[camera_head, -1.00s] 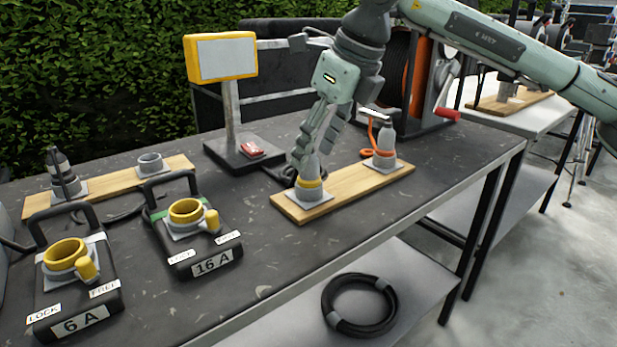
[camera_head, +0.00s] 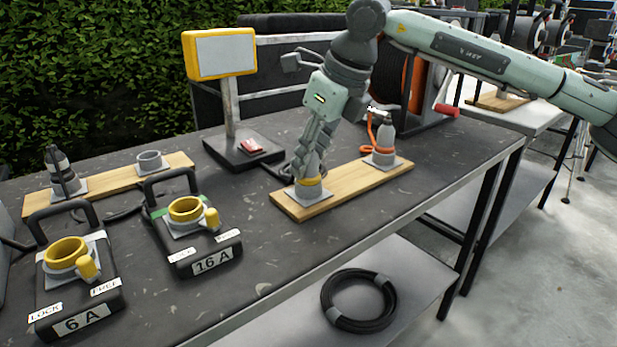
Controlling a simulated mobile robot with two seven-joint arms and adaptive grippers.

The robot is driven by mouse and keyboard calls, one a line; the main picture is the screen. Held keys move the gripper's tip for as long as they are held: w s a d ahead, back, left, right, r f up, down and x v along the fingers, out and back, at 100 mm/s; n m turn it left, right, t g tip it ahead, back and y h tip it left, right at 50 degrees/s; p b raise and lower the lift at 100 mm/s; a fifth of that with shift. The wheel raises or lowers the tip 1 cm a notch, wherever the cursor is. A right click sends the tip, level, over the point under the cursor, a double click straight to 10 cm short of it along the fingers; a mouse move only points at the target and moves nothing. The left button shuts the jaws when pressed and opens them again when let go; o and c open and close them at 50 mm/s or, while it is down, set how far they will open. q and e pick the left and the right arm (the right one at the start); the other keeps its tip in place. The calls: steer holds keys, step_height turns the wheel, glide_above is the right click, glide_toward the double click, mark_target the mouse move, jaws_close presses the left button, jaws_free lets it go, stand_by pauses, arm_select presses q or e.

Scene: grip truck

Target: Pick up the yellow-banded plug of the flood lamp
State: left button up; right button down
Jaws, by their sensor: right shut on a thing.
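The yellow-banded plug (camera_head: 309,184) stands upright in a grey holder at the near left end of a wooden board (camera_head: 345,187). My right gripper (camera_head: 307,165) comes down from above and is shut on the plug's grey upper body. The plug's yellow band sits low, at the holder. The flood lamp (camera_head: 219,55) has a yellow frame and stands on a dark base behind the board, to the left. My left gripper is not in view.
An orange-banded plug (camera_head: 384,147) stands at the board's far end. Two black boxes, marked 16 A (camera_head: 198,230) and 6 A (camera_head: 75,275), stand at the left with yellow sockets. Another board (camera_head: 110,187) holds a black-and-grey plug (camera_head: 62,172) and an empty holder (camera_head: 150,160). A cable reel (camera_head: 398,80) stands behind.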

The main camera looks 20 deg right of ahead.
steer(key=shift+r, duration=0.15)
steer(key=r, duration=0.4)
steer(key=shift+a+r+b, duration=0.1)
steer(key=shift+a+b, duration=0.2)
steer(key=shift+a, duration=0.1)
arm_select(q)
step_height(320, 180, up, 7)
steer(key=p, duration=0.3)
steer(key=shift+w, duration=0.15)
arm_select(e)
steer(key=s+a+r, duration=0.2)
steer(key=a+r, duration=0.8)
steer(key=r, duration=0.3)
steer(key=shift+s+a+r, duration=0.25)
steer(key=shift+s+a, duration=0.05)
steer(key=shift+a, duration=0.05)
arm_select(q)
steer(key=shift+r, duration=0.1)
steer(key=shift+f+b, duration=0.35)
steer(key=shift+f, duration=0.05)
arm_select(e)
steer(key=shift+w+d+f, duration=0.15)
steer(key=shift+d+f, duration=0.3)
steer(key=shift+d, duration=0.3)
